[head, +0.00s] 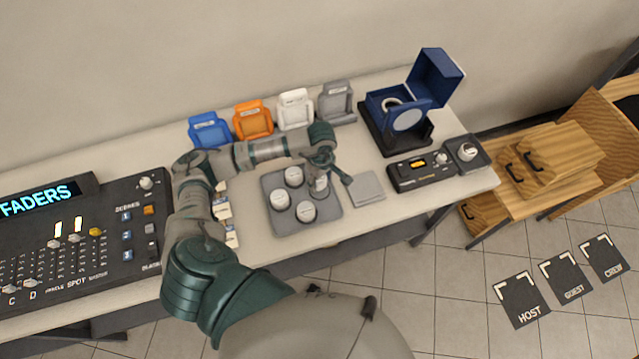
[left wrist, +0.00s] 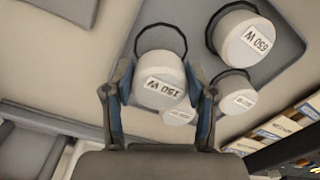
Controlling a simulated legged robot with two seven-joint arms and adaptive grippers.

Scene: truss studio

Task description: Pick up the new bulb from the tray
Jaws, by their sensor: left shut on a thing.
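The grey tray (head: 285,229) lies on the table in the middle of the head view, with several white round bulbs in it. My left gripper (head: 328,182) is over the tray's right side. In the left wrist view, my left gripper (left wrist: 161,92) is shut on a white bulb labelled 150 W (left wrist: 160,70), with one finger on each side. That bulb (head: 319,187) is partly hidden by the gripper in the head view. I cannot tell whether it touches the tray. A bulb labelled 650 W (left wrist: 246,42) and others stand beside it. My right gripper is out of view.
A flat grey pad (head: 367,189) lies right of the tray. A black control box (head: 422,172) and an open blue case (head: 398,105) stand further right. Blue, orange, white and grey holders (head: 253,120) line the back. A fader console (head: 80,235) fills the left.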

